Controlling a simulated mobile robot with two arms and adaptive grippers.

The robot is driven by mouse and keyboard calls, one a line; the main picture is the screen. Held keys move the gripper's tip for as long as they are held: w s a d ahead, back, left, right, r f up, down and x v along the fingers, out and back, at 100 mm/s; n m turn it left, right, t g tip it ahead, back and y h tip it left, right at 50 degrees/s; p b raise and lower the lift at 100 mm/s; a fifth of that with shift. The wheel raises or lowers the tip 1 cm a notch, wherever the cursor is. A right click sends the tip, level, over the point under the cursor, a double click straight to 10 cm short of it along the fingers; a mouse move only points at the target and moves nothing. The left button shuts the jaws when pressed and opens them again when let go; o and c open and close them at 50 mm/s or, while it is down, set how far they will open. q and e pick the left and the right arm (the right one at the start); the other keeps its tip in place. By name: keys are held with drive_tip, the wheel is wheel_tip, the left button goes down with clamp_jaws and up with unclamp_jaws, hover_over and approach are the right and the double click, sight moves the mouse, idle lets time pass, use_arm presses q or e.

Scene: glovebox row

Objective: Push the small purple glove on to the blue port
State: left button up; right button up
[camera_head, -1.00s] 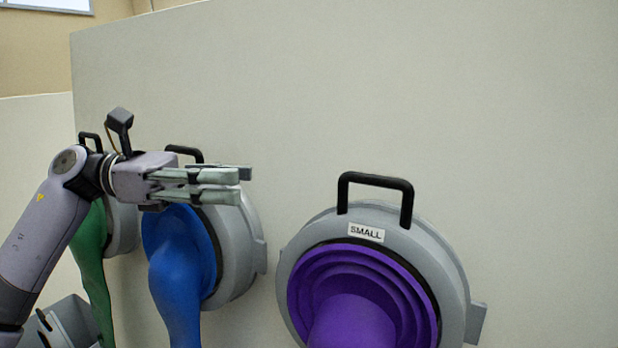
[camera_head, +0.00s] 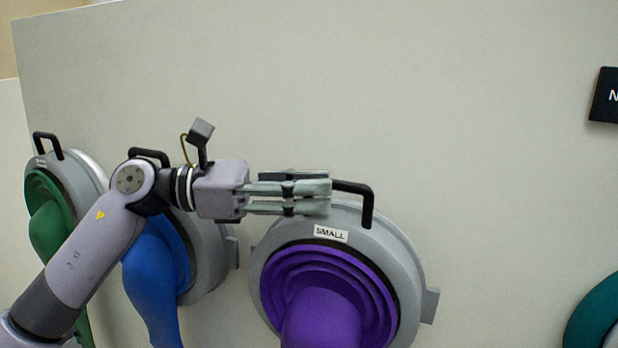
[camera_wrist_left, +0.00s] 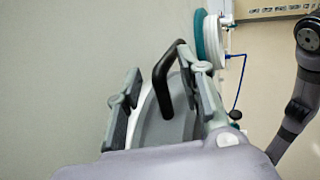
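The small purple glove (camera_head: 322,310) sits in a grey ring (camera_head: 408,262) with a SMALL label and a black handle (camera_head: 367,205). Its lower part is cut off by the head view's edge. My left gripper (camera_head: 328,194) is at the left end of this handle and hides part of it. In the left wrist view its two fingers stand apart, with the black handle (camera_wrist_left: 163,72) between them. I cannot see them closed on it. A blue glove (camera_head: 158,270) hangs from a grey ring to the left, partly behind my arm. I cannot make out a separate blue port. My right gripper is not in view.
A green glove (camera_head: 48,222) hangs in a ring at the far left. A teal round thing (camera_head: 597,318) shows at the right edge, below a dark sign (camera_head: 606,97). The pale wall (camera_head: 480,130) rises close behind the rings. The wall between the purple ring and the teal thing is clear.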

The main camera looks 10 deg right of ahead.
use_arm(q)
clamp_jaws()
idle(0.5)
idle(0.3)
idle(0.6)
drive_tip(key=shift+c, duration=2.2)
unclamp_jaws()
drive_tip(key=shift+a+r, duration=0.1)
drive_tip(key=shift+r, duration=0.05)
clamp_jaws()
